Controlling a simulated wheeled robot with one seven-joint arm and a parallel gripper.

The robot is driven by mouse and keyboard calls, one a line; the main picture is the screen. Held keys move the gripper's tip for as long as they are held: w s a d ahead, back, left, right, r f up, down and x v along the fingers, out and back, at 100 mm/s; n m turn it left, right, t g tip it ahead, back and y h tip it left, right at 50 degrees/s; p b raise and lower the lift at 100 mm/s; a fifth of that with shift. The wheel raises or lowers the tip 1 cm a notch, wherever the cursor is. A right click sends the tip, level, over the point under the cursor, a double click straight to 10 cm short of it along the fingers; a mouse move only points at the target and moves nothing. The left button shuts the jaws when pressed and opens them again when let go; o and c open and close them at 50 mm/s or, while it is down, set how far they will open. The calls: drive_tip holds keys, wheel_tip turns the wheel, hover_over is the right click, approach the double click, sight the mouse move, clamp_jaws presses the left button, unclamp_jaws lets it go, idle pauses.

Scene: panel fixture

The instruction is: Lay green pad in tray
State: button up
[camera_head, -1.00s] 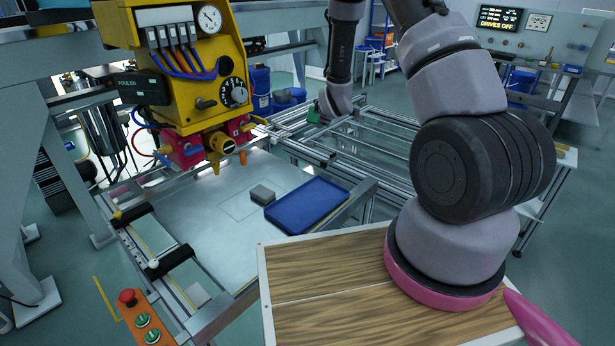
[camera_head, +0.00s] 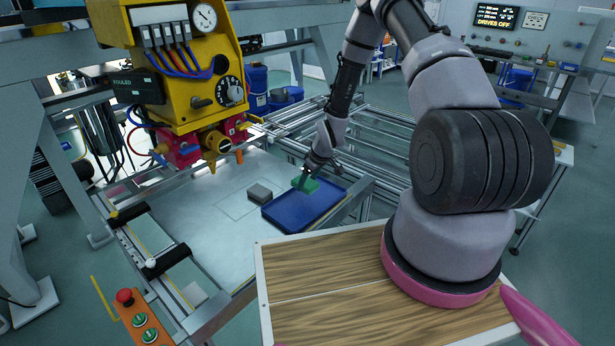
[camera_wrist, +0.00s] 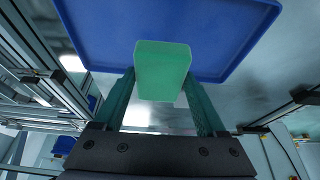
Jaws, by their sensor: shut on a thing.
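The green pad (camera_head: 305,184) is a small block held by my gripper (camera_head: 304,181) over the far end of the blue tray (camera_head: 300,212). In the wrist view the green pad (camera_wrist: 162,70) sits between the two fingers of my gripper (camera_wrist: 162,98), with the blue tray (camera_wrist: 225,35) behind it. I cannot tell whether the pad touches the tray floor. The tray lies flat on the metal table and its visible floor is empty.
A grey block (camera_head: 259,193) lies on the metal table (camera_head: 210,220) just left of the tray. A yellow machine head (camera_head: 190,70) with a nozzle hangs over the table's far left. Rails (camera_head: 390,140) run behind the tray. A wood-topped panel (camera_head: 340,285) is in front.

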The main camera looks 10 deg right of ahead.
drive_tip(key=shift+f, duration=2.2)
drive_tip(key=o, duration=1.4)
drive_tip(key=shift+r, duration=0.1)
